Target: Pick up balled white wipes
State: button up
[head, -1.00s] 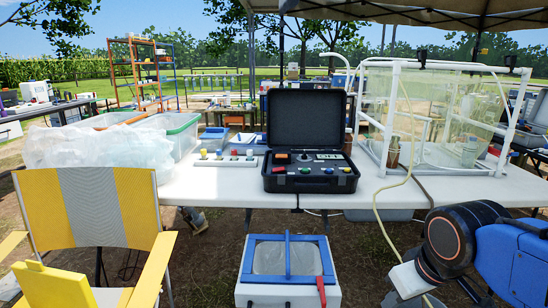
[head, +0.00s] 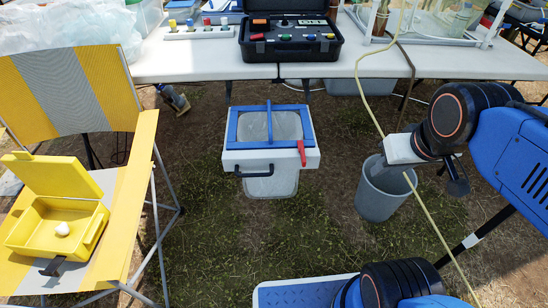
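A small white balled wipe (head: 62,229) lies inside an open yellow box (head: 30,235), near its front. The box rests on the seat of the yellow and grey folding chair (head: 112,215) at the left, with its lid tipped back. My arm is at the right, far from the box. A white block (head: 400,150) at the arm's dark joint may be part of my gripper. No fingers can be made out, so I cannot tell whether it is open or shut. Nothing held can be seen.
The white table (head: 200,65) with a black case (head: 288,35) crosses the back. Grass lies clear between chair and cooler.

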aim_at(63, 229)
jog(key=u, duration=1.95)
jog(key=i+j+z, duration=0.15)
jog(key=i+j, duration=0.85)
jog(key=j, duration=0.1)
